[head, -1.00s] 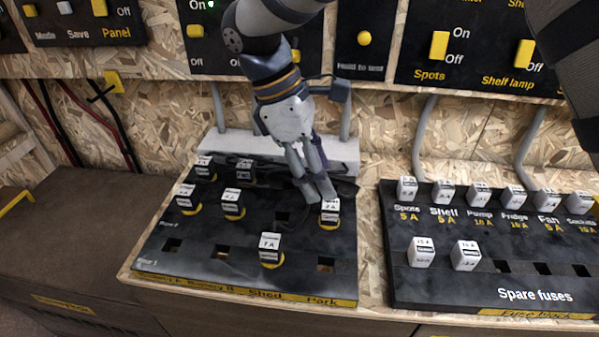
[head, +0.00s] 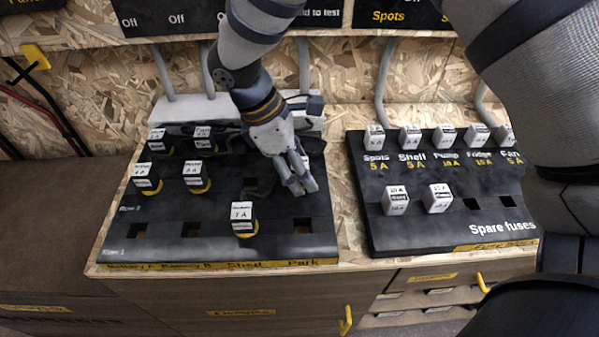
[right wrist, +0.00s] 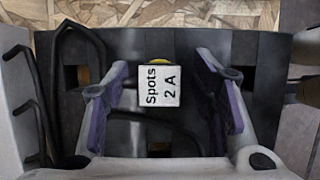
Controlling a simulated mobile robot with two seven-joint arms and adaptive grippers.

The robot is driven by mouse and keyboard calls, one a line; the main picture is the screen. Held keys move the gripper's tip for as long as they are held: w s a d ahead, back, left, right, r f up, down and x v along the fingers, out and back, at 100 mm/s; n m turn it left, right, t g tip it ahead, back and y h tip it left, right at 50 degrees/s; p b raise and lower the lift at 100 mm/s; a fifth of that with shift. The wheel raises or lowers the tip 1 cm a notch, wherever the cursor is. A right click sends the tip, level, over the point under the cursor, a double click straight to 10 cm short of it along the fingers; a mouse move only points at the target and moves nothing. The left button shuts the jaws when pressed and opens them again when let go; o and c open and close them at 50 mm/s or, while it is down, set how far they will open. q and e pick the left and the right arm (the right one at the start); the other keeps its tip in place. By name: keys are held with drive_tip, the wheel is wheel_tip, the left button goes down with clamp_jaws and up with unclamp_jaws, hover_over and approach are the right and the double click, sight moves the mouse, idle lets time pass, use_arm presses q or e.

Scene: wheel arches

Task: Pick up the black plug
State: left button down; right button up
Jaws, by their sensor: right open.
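I cannot single out a black plug for certain. The black board (head: 165,230) carries several plugs with white labelled tops and yellow rings. One reading "Spots 2 A" (right wrist: 159,86) stands in the right wrist view between the fingers of my open right gripper (right wrist: 162,85), with gaps at both sides. In the head view my right gripper (head: 298,182) is low over the board's right part, and its fingers hide that plug. Another plug reading "1 A" (head: 242,217) stands nearer the front edge. My left gripper is not in view.
A spare fuses board (head: 405,228) with white blocks stands to the right. A chipboard wall (head: 345,105) with conduits is behind. Empty square sockets show at the board's front.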

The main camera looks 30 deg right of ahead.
clamp_jaws()
drive_tip(key=shift+r, duration=0.1)
